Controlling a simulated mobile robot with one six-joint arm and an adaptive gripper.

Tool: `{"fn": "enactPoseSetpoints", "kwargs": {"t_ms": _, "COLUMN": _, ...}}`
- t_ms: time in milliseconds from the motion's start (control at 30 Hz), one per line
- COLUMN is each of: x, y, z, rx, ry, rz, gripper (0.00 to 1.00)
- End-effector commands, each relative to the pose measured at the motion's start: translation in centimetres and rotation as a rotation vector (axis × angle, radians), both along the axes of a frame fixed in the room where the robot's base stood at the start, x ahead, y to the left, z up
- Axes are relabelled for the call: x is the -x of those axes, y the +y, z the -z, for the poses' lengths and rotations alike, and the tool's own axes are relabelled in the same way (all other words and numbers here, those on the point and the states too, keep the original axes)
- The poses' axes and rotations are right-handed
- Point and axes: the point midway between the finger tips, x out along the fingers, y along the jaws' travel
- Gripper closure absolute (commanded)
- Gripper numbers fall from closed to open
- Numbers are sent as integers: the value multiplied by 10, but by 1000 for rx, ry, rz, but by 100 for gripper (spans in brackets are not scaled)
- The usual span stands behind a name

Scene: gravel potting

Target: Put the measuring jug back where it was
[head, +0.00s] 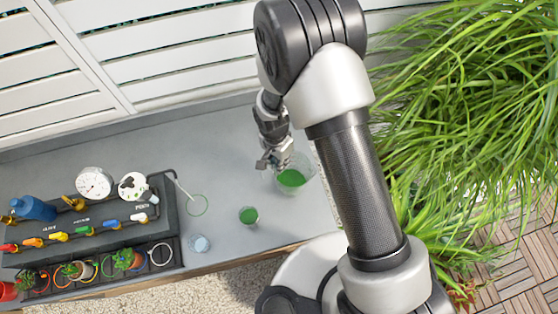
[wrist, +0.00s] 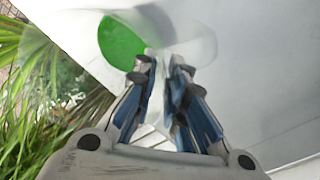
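The measuring jug (head: 291,179) is a clear vessel with green at its bottom, at the right of the grey counter in the head view. In the wrist view the jug (wrist: 120,40) shows as a see-through wall around a green disc, beyond the fingertips. My gripper (head: 272,160) is at the jug's upper left side in the head view. In the wrist view my gripper (wrist: 164,68) has its fingers close together, with a narrow piece of the clear jug between them. I cannot tell whether the jug touches the counter.
A dark rack (head: 168,220) with valves, gauges and small plants fills the left. Tall grass (head: 460,110) borders the right. The counter's back middle is clear.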

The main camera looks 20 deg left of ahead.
Motion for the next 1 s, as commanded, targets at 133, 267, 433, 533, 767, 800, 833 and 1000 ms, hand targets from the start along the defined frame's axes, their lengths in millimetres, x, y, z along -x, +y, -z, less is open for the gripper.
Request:
{"fn": "enactPoseSetpoints", "kwargs": {"t_ms": 133, "x": 0, "y": 0, "z": 0, "rx": 0, "ry": 0, "rz": 0, "gripper": 75}}
{"fn": "enactPoseSetpoints", "kwargs": {"t_ms": 267, "x": 0, "y": 0, "z": 0, "rx": 0, "ry": 0, "rz": 0, "gripper": 73}}
{"fn": "enactPoseSetpoints", "kwargs": {"t_ms": 433, "x": 0, "y": 0, "z": 0, "rx": 0, "ry": 0, "rz": 0, "gripper": 73}}
{"fn": "enactPoseSetpoints", "kwargs": {"t_ms": 533, "x": 0, "y": 0, "z": -3, "rx": 0, "ry": 0, "rz": 0, "gripper": 73}}
{"fn": "enactPoseSetpoints", "kwargs": {"t_ms": 767, "x": -3, "y": 4, "z": -40, "rx": -4, "ry": -5, "rz": 1, "gripper": 73}}
{"fn": "enactPoseSetpoints", "kwargs": {"t_ms": 800, "x": -3, "y": 5, "z": -49, "rx": -3, "ry": -5, "rz": 0, "gripper": 73}}
{"fn": "enactPoseSetpoints", "kwargs": {"t_ms": 833, "x": -3, "y": 5, "z": -56, "rx": -3, "ry": -5, "rz": 0, "gripper": 73}}
{"fn": "enactPoseSetpoints", "kwargs": {"t_ms": 1000, "x": -4, "y": 8, "z": -91, "rx": -4, "ry": -4, "rz": 0, "gripper": 73}}
